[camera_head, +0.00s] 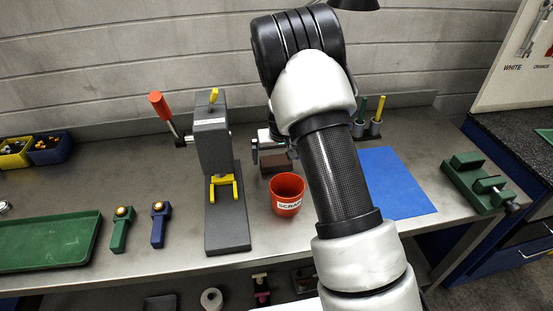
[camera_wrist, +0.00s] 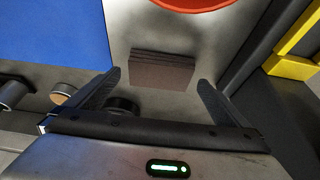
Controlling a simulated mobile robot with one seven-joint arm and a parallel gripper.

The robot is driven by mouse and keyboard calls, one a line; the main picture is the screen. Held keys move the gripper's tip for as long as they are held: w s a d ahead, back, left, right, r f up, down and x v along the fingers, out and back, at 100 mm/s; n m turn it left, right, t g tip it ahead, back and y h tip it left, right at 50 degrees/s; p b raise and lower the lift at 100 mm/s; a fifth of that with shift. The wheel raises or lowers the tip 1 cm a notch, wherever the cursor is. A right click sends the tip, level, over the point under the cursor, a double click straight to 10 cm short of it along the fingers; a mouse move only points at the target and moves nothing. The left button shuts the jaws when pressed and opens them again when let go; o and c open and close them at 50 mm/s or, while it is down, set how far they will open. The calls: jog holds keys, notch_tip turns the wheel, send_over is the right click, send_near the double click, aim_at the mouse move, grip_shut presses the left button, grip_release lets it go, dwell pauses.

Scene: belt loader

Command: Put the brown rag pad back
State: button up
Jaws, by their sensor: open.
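The brown rag pad (camera_head: 277,162) lies on the metal bench behind the red cup, partly hidden by my arm and gripper. In the wrist view the pad (camera_wrist: 163,70) is a layered brown block on bare metal. My gripper (camera_head: 272,143) is above the bench at the pad. In the wrist view my gripper (camera_wrist: 160,80) has its two fingers spread wide, one to each side of the pad with gaps. The fingers hold nothing. I cannot tell how high the fingertips are above the bench.
A red cup marked SCRAP (camera_head: 287,196) stands just in front of the pad. A grey press (camera_head: 213,150) with yellow parts is to its left. A blue mat (camera_head: 400,185) lies to the right. Holders with green and yellow tools (camera_head: 367,128) stand behind. A green vise (camera_head: 478,185) is far right.

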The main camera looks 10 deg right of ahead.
jog(key=s+r+y, duration=0.1)
jog(key=s+r, duration=0.4)
jog(key=r, duration=0.4)
jog(key=s+r, duration=0.6)
jog(key=r, duration=0.4)
jog(key=s+r, duration=0.3)
jog(key=s, duration=0.5)
jog(key=s+r, duration=0.3)
jog(key=s, duration=0.6)
jog(key=s+r+t+h, duration=0.1)
jog(key=s+r, duration=0.2)
jog(key=s, duration=0.6)
jog(key=shift+s+r, duration=0.25)
jog(key=shift+d+r, duration=0.1)
jog(key=shift+r, duration=0.05)
jog(key=shift+r+p, duration=0.25)
jog(key=shift+p, duration=0.05)
